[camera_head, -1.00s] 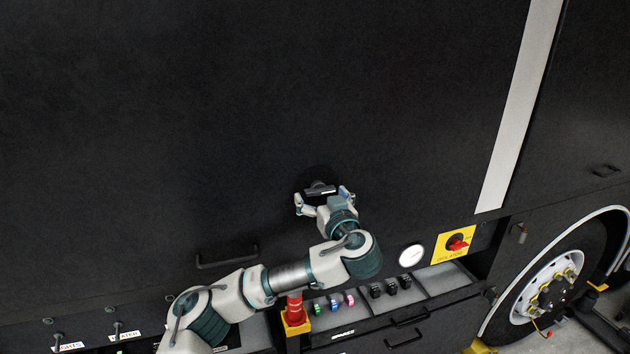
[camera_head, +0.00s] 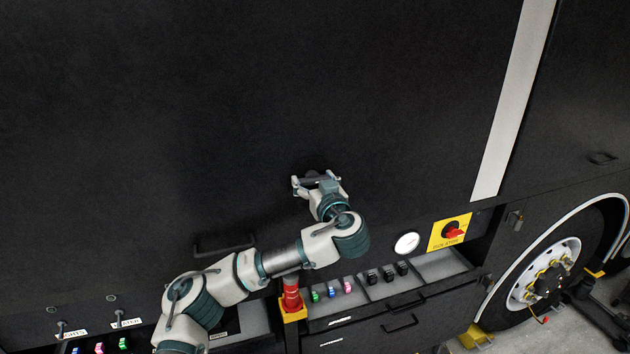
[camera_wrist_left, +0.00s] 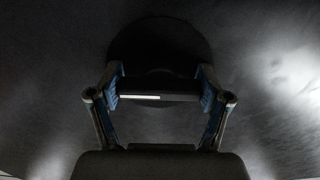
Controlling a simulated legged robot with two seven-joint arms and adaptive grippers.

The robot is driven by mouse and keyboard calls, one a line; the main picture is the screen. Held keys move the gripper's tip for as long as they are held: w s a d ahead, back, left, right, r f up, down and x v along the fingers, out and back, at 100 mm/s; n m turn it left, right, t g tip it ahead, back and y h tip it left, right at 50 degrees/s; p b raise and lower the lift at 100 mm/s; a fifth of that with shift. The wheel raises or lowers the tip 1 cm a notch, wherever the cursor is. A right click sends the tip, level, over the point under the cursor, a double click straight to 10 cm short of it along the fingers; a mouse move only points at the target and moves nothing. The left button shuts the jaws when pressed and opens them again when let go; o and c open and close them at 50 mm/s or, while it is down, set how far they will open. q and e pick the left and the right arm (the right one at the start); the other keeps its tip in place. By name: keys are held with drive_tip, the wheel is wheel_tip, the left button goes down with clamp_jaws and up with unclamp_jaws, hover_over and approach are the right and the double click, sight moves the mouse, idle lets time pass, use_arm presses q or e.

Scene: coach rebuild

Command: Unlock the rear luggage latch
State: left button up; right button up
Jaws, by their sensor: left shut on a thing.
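The luggage latch is a dark bar handle (camera_wrist_left: 175,91) with a white mark, in front of a round black plate (camera_wrist_left: 158,45) on the black panel. In the left wrist view the bar lies level across the jaws, with a finger touching each end. My left gripper (camera_head: 317,183) is shut on the handle in the head view; it also shows in the left wrist view (camera_wrist_left: 160,88). In the head view the gripper covers much of the latch. My right gripper is in neither view.
A black pull handle (camera_head: 224,246) is left of the arm. A wheel (camera_head: 545,280) stands at right.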

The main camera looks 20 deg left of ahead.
use_arm(q)
drive_tip(key=shift+d+b, duration=0.1)
drive_tip(key=shift+b, duration=0.2)
drive_tip(key=m+b, duration=0.1)
drive_tip(key=b, duration=0.2)
drive_tip(key=m+b, duration=0.1)
drive_tip(key=b, duration=0.2)
drive_tip(key=shift+f+m, duration=0.3)
drive_tip(key=shift+f, duration=0.05)
drive_tip(key=shift+r+m+b, duration=0.1)
drive_tip(key=shift+m+b, duration=0.3)
drive_tip(key=shift+b, duration=0.1)
drive_tip(key=shift+r+m, duration=0.3)
drive_tip(key=shift+m, duration=0.7)
drive_tip(key=m, duration=0.4)
drive_tip(key=shift+s+r+m, duration=0.1)
drive_tip(key=shift+m, duration=0.2)
drive_tip(key=m+p, duration=0.1)
drive_tip(key=m, duration=0.4)
drive_tip(key=shift+m+p, duration=0.7)
drive_tip(key=shift+m, duration=0.8)
drive_tip(key=shift+f, duration=0.25)
